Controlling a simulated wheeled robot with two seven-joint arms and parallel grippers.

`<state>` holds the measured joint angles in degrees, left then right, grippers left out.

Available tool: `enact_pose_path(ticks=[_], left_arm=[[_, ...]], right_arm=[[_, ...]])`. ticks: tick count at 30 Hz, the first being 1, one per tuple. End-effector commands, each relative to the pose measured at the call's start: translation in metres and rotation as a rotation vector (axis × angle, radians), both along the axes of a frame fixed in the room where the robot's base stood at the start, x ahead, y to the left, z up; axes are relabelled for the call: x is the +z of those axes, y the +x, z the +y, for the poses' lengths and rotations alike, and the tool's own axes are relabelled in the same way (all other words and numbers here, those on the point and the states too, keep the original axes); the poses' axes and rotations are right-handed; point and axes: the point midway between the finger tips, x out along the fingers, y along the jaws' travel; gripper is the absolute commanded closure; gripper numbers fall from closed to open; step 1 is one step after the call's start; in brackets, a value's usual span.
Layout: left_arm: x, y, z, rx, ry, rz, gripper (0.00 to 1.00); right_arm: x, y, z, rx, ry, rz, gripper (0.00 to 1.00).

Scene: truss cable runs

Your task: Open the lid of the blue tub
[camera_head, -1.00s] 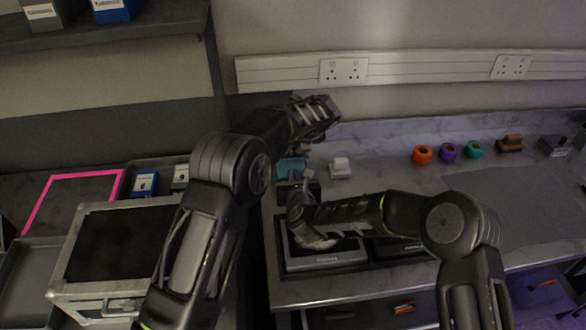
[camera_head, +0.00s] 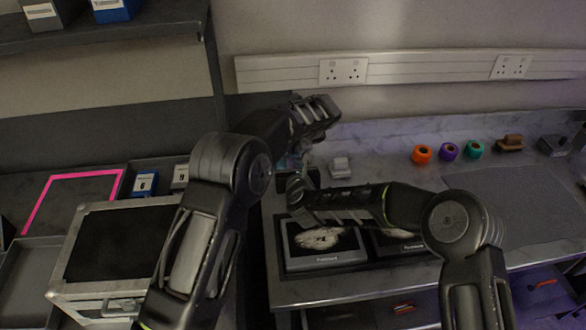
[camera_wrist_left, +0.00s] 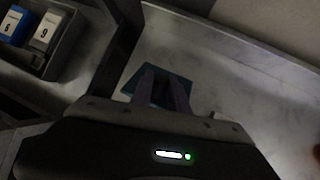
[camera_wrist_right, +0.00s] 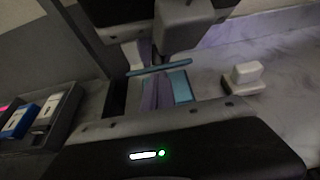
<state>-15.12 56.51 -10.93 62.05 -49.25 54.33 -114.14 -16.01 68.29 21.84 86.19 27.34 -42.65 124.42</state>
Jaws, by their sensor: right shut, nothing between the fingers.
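The blue tub (camera_wrist_right: 182,88) stands on the worktop, mostly hidden behind my right gripper in the right wrist view. A thin light-blue strip (camera_wrist_right: 160,68) lies across it just beyond the fingers; I cannot tell whether it is the lid or a rim. My right gripper (camera_wrist_right: 158,82) is shut and empty, with its fingers over the tub. The tub's teal surface (camera_wrist_left: 133,84) also shows in the left wrist view, around the fingers of my left gripper (camera_wrist_left: 165,82). The left gripper is above the tub; its finger gap is unclear. In the head view both grippers nearly cover the tub.
A small white object (camera_head: 340,167) stands right of the tub. Two framed dark panels (camera_head: 325,242) lie in front. Orange, purple and teal rings (camera_head: 422,154) sit along the back right. A metal-edged case (camera_head: 110,245) is at left.

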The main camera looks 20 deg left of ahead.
Motion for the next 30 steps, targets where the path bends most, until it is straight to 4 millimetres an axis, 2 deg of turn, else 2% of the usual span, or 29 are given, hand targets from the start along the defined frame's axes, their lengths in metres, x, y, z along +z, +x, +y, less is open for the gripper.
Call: enact_pose_path(ticks=[1, 7, 19, 23, 30], left_arm=[[-0.004, -0.003, -0.002, 0.001, -0.004, 0.011, 0.77], [-0.006, -0.004, -0.002, 0.003, -0.003, 0.016, 0.61], [-0.001, -0.007, -0.003, 0.005, -0.002, 0.017, 0.61], [0.013, -0.012, -0.011, 0.002, -0.004, 0.013, 0.61], [0.057, -0.027, -0.032, -0.002, -0.005, 0.003, 0.61]], right_arm=[[0.01, 0.004, 0.0, -0.005, 0.006, -0.017, 1.0], [0.009, 0.004, 0.0, -0.006, 0.005, -0.016, 1.0], [0.009, 0.005, -0.001, -0.008, 0.006, -0.016, 1.0], [0.009, 0.005, -0.001, -0.008, 0.005, -0.015, 1.0], [0.007, 0.003, -0.001, -0.005, 0.004, -0.011, 1.0]])
